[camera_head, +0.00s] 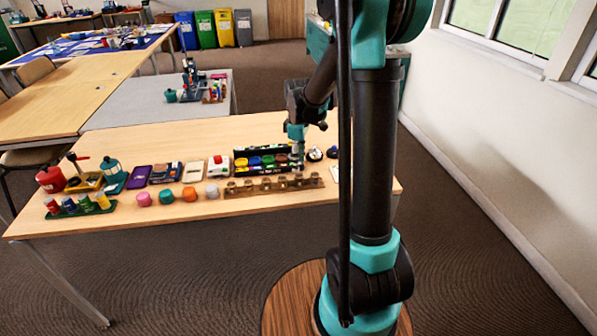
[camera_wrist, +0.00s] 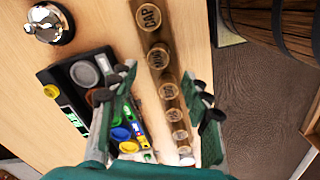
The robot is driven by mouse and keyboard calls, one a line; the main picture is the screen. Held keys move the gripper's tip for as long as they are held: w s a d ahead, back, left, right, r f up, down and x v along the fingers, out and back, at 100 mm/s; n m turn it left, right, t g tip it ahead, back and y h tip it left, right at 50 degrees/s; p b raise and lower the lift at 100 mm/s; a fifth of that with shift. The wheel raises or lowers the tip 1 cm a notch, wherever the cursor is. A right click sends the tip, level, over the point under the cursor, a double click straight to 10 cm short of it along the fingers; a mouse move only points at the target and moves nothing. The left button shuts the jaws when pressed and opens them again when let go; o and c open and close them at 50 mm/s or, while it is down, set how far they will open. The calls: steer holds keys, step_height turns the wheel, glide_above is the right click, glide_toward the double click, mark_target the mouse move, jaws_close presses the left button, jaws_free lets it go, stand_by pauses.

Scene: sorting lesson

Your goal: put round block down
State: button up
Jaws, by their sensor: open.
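My gripper (camera_head: 297,148) is low over the right part of the table. In the wrist view my gripper (camera_wrist: 165,92) is open, with no block between its fingers. The left finger is over the edge of a black tray (camera_wrist: 57,77), and the wooden rack with round labelled seats (camera_wrist: 157,75) runs between the fingers. The tray holds round pieces, among them a grey one (camera_wrist: 85,73) and a blue one (camera_wrist: 121,133). I cannot tell which round block is meant.
The wooden rack (camera_head: 273,186) lies in front of the black tray (camera_head: 239,153). A silver bell (camera_wrist: 48,24) stands beyond the tray in the wrist view. Jars in a green rack (camera_head: 110,206) stand at the left. The table's front strip (camera_head: 190,216) is clear.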

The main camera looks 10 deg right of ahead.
mark_target(299, 176)
step_height(299, 176, up, 4)
steer(key=s+d+f+m+t, duration=0.2)
steer(key=s+m, duration=0.4)
steer(key=s, duration=0.5)
steer(key=s+d+f+m+t, duration=0.2)
steer(key=s+m, duration=0.4)
steer(key=s, duration=0.5)
steer(key=shift+f+m, duration=0.3)
steer(key=shift+f, duration=0.6)
